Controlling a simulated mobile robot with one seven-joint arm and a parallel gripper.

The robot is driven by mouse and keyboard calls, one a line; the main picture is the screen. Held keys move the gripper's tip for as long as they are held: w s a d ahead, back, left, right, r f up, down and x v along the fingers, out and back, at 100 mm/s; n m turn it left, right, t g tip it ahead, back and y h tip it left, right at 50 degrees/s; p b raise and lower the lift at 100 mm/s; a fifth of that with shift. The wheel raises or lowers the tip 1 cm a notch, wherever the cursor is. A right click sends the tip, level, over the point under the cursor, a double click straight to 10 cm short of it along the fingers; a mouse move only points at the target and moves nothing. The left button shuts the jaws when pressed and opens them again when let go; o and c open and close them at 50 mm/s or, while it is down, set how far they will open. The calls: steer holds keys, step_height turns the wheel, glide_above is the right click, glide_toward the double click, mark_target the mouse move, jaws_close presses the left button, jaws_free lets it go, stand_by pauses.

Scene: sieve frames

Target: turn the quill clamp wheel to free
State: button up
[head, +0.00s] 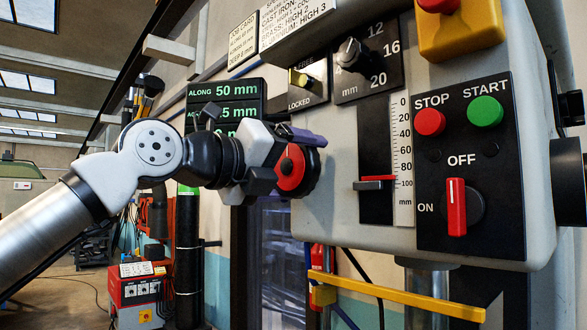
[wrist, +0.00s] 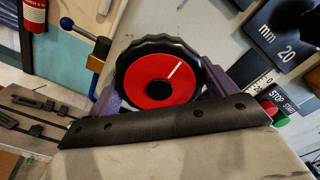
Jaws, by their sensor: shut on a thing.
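The hand wheel (wrist: 152,80) has a black scalloped rim and a red face with a white line pointing up and right in the wrist view. In the head view its red face (head: 294,168) shows at the left side of the grey machine head, partly hidden by my gripper (head: 285,160). In the wrist view my gripper (wrist: 160,86) has one purple finger on each side of the wheel, shut on its rim. A small plate (head: 309,92) marked FREE and LOCKED, with a brass knob (head: 298,78), is above the wheel.
Right of the wheel are the depth scale (head: 402,150) with a red pointer, and a panel with a red STOP button (head: 430,122), a green START button (head: 485,111) and a red OFF/ON switch (head: 456,207). A yellow bar (head: 400,297) crosses below.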

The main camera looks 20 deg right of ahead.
stand_by(0.3)
steer(key=o, duration=0.8)
steer(key=shift+o, duration=0.2)
steer(key=b+v, duration=0.3)
steer(key=v, duration=1.1)
steer(key=shift+d, duration=0.1)
